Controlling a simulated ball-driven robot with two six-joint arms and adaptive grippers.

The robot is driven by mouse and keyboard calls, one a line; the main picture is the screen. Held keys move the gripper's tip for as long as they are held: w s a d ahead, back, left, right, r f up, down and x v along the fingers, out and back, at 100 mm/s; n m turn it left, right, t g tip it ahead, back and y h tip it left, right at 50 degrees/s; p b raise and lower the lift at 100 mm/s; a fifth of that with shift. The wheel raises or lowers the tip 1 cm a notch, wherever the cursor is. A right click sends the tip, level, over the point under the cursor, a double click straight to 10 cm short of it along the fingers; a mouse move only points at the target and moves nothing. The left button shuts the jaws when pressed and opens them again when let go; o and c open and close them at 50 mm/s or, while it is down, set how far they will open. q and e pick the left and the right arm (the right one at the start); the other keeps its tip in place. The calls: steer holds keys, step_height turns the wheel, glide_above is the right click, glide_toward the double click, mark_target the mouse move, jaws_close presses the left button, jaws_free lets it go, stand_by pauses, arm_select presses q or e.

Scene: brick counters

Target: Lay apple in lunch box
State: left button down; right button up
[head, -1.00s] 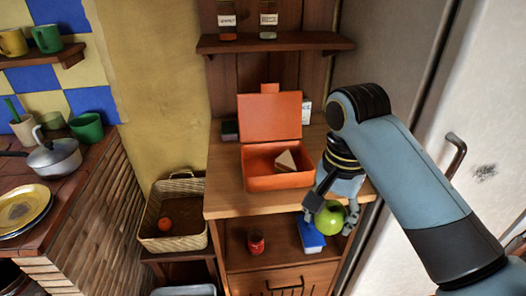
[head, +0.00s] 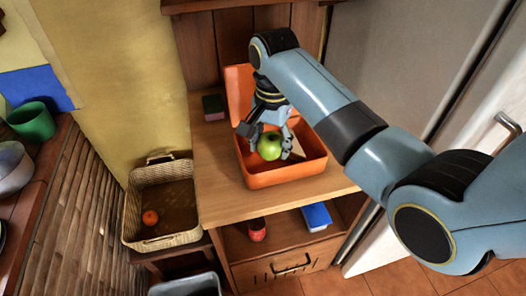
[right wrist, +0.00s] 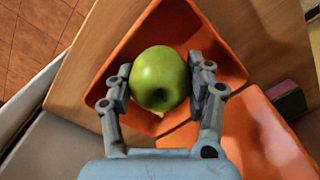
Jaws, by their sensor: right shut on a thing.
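The green apple (head: 263,150) is between the fingers of my right gripper (head: 266,141), which is shut on it. The orange lunch box (head: 284,177) stands open on the wooden counter, its lid raised at the back. In the head view the apple appears over the box's opening. In the right wrist view the apple (right wrist: 159,78) sits between both fingers, with the orange box (right wrist: 215,40) behind it. A pale wedge, perhaps a sandwich (head: 294,148), shows inside the box, partly hidden by the gripper. I cannot tell whether the apple touches the box floor. My left gripper is not in view.
A sponge (head: 213,106) lies on the counter left of the box. A wicker basket (head: 133,214) with an orange fruit (head: 150,217) stands at the left. A red can (head: 257,229) and a blue box (head: 316,216) are on the shelf below.

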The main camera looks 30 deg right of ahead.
mark_target(263, 162)
steer(key=w+f, duration=0.2)
steer(key=w, duration=0.1)
steer(key=shift+w+a, duration=0.1)
steer(key=shift+a, duration=0.05)
steer(key=shift+f, duration=2)
steer(key=shift+f, duration=0.1)
steer(key=o, duration=0.9)
steer(key=shift+r, duration=0.55)
step_height(263, 162, up, 11)
steer(key=shift+r, duration=0.1)
